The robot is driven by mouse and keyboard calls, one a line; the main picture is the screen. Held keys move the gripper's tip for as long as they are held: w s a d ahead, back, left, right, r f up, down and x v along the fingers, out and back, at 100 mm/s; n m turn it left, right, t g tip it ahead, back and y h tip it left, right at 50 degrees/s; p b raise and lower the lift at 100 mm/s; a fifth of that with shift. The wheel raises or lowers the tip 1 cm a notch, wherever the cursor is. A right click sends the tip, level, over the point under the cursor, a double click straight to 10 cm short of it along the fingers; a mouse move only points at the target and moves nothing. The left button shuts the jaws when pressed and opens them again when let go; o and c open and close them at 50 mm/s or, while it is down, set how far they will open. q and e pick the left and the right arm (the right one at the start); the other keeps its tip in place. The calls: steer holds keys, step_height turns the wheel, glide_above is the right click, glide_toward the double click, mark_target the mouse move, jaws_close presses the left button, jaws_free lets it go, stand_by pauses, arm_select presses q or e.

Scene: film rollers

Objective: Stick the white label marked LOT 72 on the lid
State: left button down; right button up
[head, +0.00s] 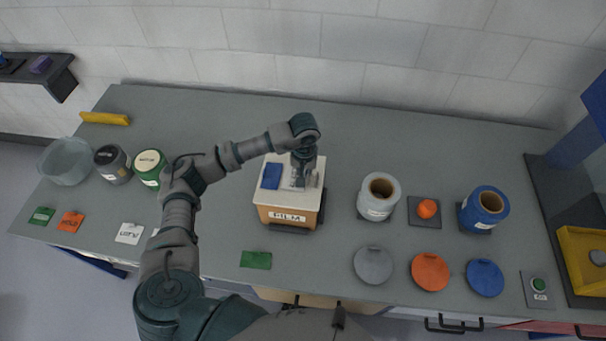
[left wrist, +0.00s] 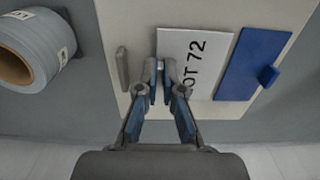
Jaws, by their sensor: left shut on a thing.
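The cream lid (head: 316,198) tops a wooden box marked FILM (head: 288,217) on the bench. My left gripper (left wrist: 161,68) is shut on the white label (left wrist: 196,58), near its left edge, and is above the lid. The characters "OT 72" show on the label, with the rest hidden by a finger. The label lies over the lid, left of a blue plate (left wrist: 243,62) with a small tab. I cannot tell whether the label touches the lid. In the head view the left gripper (head: 299,180) points down over the box. My right gripper does not show.
A white roll (head: 379,197), orange knob (head: 427,208) and blue roll (head: 484,209) stand right of the box, with grey, orange and blue discs in front. Another white label (head: 130,233) lies at left beside orange and green ones. A green piece (head: 256,260) lies in front.

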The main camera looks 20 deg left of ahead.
arm_select(q)
steer(key=shift+d, duration=0.1)
steer(key=shift+f+b, duration=0.15)
steer(key=shift+b, duration=0.2)
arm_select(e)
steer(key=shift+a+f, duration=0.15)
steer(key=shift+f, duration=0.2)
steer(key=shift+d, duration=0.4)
arm_select(q)
steer(key=shift+f, duration=0.2)
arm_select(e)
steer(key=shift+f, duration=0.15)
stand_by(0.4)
arm_select(q)
steer(key=c, duration=1.2)
jaws_free()
steer(key=shift+c, duration=0.2)
